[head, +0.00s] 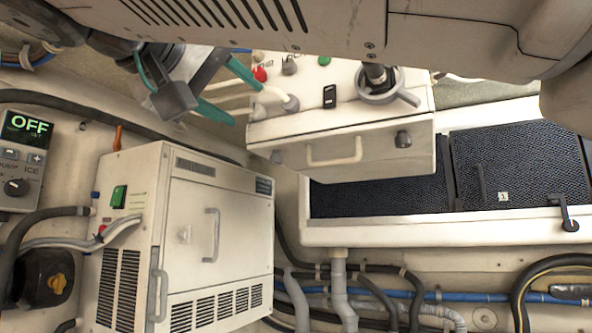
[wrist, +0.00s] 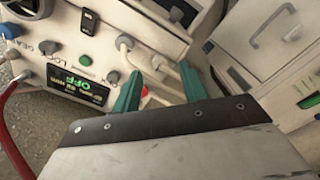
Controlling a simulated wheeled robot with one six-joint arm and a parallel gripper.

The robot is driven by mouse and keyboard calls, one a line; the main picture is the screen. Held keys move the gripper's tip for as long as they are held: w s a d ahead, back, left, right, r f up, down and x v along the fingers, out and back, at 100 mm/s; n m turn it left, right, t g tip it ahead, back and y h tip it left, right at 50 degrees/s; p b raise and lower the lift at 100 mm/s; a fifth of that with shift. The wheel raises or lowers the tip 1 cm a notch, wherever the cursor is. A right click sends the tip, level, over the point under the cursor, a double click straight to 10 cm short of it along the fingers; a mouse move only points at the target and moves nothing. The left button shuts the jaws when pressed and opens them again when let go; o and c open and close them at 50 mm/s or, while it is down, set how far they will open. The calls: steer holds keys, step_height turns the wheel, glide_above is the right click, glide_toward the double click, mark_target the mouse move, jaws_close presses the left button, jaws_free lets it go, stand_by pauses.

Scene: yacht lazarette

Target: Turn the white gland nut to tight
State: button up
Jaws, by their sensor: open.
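My gripper (head: 244,102) is open and empty, with two teal fingers, in front of the left end of the white control box (head: 350,139). In the wrist view its fingertips (wrist: 160,70) point at two pale hoses that enter the box through round white fittings. One fitting (head: 291,103) shows just right of the fingers in the head view. The two fittings (wrist: 125,42) and (wrist: 158,62) show near the fingertips in the wrist view. I cannot tell which is the white gland nut, nor how tight it is. Neither is between the fingers with certainty.
A red button (head: 260,74), a green button (head: 324,60) and a grey lever knob (head: 380,85) stand on the control box. A white cabinet (head: 220,230) stands below my gripper. A panel reading OFF (head: 25,125) is at far left. Dark mesh trays (head: 520,165) lie at right.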

steer(key=shift+v, duration=2.3)
steer(key=w+a+f+n+y, duration=0.1)
steer(key=a+f+n+y, duration=0.3)
steer(key=f, duration=0.4)
steer(key=w+d+f+n+g, duration=0.2)
steer(key=w+d+f+g, duration=0.15)
steer(key=d+f, duration=0.55)
steer(key=w+d+f+n+g, duration=0.1)
steer(key=w+d+f+g, duration=0.3)
steer(key=f, duration=0.9)
steer(key=s+d+f+m+g+y, duration=0.1)
steer(key=s+d+f+m+g, duration=0.1)
steer(key=d+f, duration=0.5)
steer(key=s+d+f+m+g+y, duration=0.1)
steer(key=s+d+f+m+g, duration=0.2)
steer(key=d, duration=1)
steer(key=s+d+f+m+g+y, duration=0.1)
steer(key=s+d+f+m+g, duration=0.1)
steer(key=s+d+f+m, duration=0.4)
steer(key=shift+s+d+f+g, duration=0.35)
steer(key=shift+s+d+f, duration=0.85)
steer(key=shift+d+f, duration=1.4)
